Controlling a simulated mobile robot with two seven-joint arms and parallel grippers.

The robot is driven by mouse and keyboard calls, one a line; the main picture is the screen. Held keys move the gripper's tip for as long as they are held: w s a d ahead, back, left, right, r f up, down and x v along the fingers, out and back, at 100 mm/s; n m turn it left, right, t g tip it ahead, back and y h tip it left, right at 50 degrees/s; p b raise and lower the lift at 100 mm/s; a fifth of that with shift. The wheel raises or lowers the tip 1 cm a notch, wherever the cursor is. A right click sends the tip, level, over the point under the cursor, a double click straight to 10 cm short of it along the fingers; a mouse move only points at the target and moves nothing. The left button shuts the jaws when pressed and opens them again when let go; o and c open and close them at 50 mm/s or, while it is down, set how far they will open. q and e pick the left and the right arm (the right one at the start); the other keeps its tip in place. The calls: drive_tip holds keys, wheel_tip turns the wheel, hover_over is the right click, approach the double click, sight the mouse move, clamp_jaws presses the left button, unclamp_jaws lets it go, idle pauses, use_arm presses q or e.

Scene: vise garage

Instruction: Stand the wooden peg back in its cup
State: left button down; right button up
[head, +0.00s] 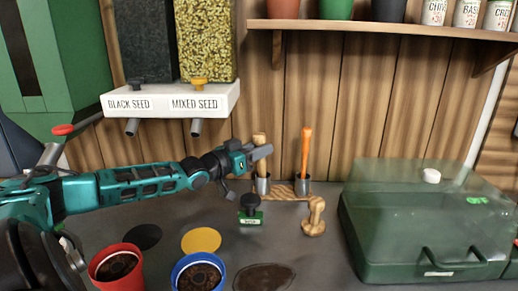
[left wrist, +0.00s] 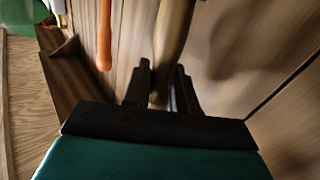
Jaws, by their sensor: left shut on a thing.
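The wooden peg (head: 259,138) is upright at the back of the bench, its rounded top showing above my left gripper (head: 262,152). My left gripper is shut on it. In the left wrist view the peg (left wrist: 174,40) runs up between the fingers (left wrist: 162,88). A grey metal cup (head: 262,185) is directly below the gripper. The peg's lower part shows just above the cup rim; I cannot tell how deep it sits inside. My right gripper is out of view.
An orange-handled tool (head: 306,150) stands in a second cup (head: 302,186) just right. A wooden knobbed tool (head: 314,216) and a black-knobbed green stamp (head: 250,208) are in front. A green clear-lidded box (head: 430,225) fills the right. A seed dispenser shelf (head: 170,102) hangs above left.

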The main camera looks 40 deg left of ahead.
use_arm(q)
drive_tip(key=shift+c, duration=1.1)
unclamp_jaws()
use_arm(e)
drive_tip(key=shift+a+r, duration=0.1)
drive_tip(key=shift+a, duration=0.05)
use_arm(q)
drive_tip(key=shift+s+r+p, duration=0.15)
drive_tip(key=shift+s+p, duration=0.3)
drive_tip(key=shift+p, duration=0.6)
drive_tip(key=s+a+p, duration=0.1)
drive_tip(key=s+p, duration=0.5)
drive_tip(key=p, duration=0.2)
drive_tip(key=shift+f, duration=0.2)
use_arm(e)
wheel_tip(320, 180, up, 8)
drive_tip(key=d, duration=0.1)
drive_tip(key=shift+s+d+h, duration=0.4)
